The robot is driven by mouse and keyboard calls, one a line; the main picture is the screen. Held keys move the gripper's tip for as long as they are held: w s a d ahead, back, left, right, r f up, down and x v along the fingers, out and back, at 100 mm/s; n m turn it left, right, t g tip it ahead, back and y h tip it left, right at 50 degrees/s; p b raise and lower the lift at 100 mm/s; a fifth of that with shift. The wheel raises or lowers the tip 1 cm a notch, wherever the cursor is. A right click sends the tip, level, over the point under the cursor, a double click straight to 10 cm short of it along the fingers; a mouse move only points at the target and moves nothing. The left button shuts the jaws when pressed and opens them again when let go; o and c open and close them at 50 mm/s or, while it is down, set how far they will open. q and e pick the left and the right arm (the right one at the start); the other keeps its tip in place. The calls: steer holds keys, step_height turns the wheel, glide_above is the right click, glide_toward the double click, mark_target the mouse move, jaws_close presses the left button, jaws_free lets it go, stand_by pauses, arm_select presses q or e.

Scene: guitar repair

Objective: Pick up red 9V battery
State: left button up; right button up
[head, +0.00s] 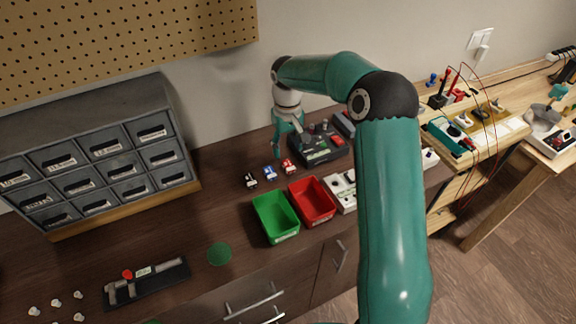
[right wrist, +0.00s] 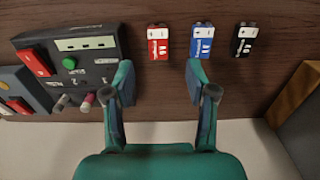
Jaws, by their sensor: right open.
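The red 9V battery (head: 288,166) lies on the brown bench in the head view, at the right end of a row with a blue battery (head: 270,173) and a black battery (head: 250,180). In the right wrist view the red battery (right wrist: 158,42) lies beyond the fingertips, between their lines. The blue battery (right wrist: 201,41) is just past one fingertip and the black battery (right wrist: 244,39) is farther right. My right gripper (head: 288,127) is open and empty behind the row; its fingers also show in the right wrist view (right wrist: 162,80). My left gripper is not in view.
A dark tester box (head: 318,150) stands right of the red battery, near one finger. A green tray (head: 262,212) and a red tray (head: 300,190) sit in front. Grey drawers (head: 90,170) stand at left. The bench between drawers and green tray is mostly clear.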

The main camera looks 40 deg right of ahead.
mark_target(289, 165)
steer(key=shift+f, duration=0.65)
steer(key=shift+s+f+p, duration=0.15)
steer(key=shift+f+p, duration=0.2)
steer(key=shift+f, duration=0.2)
step_height(289, 165, down, 4)
steer(key=shift+d+f+p, duration=0.1)
steer(key=shift+f+p, duration=0.05)
steer(key=shift+p, duration=0.4)
steer(key=shift+c, duration=0.2)
jaws_close()
